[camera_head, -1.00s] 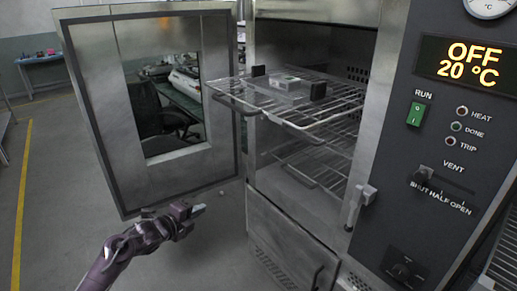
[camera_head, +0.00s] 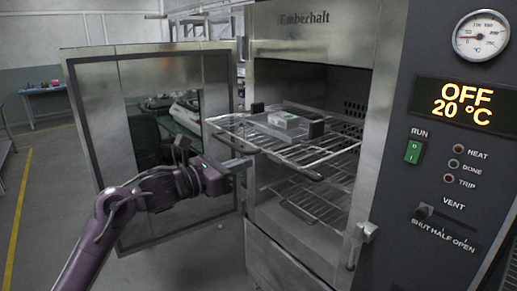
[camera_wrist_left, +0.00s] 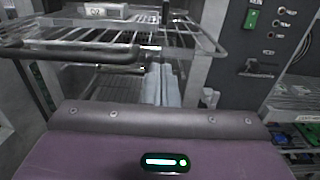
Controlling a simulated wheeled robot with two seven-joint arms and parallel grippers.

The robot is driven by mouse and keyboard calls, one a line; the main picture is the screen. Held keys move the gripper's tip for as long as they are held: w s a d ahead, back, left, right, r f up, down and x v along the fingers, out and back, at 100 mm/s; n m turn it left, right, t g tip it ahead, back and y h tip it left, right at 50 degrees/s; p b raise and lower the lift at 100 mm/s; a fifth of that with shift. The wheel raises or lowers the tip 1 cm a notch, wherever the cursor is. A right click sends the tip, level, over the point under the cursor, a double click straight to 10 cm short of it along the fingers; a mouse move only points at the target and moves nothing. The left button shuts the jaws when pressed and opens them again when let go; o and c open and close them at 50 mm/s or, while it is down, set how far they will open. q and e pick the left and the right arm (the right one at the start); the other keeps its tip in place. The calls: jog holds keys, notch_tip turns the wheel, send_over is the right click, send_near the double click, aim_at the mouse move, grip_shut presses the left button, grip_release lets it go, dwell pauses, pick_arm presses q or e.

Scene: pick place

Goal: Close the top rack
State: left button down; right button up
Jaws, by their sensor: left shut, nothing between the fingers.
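The top rack (camera_head: 262,145) is a wire shelf sticking out of the open oven chamber toward the left and front. Its front bar also shows in the left wrist view (camera_wrist_left: 75,53). A small white and grey box (camera_head: 284,120) sits on it, between dark blocks. My left gripper (camera_head: 243,162) is shut and empty. Its fingertips are just below and in front of the rack's front edge; I cannot tell whether they touch it. In the left wrist view the closed fingers (camera_wrist_left: 163,84) point toward the oven, under the rack's level. My right gripper is not in view.
The oven door (camera_head: 84,150) with its window stands wide open at the left, behind my left arm. A lower wire rack (camera_head: 318,205) sits inside the chamber. A control panel (camera_head: 455,160) reading OFF and 20 °C is at the right, with a latch (camera_head: 362,235) on the frame.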

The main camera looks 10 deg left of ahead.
aim_at(268, 154)
pick_arm(q)
jog(key=p+x, duration=0.2)
jog(key=x, duration=0.2)
jog(key=shift+w+d+r, duration=0.15)
jog(key=shift+w+d, duration=0.35)
jog(key=shift+w, duration=0.1)
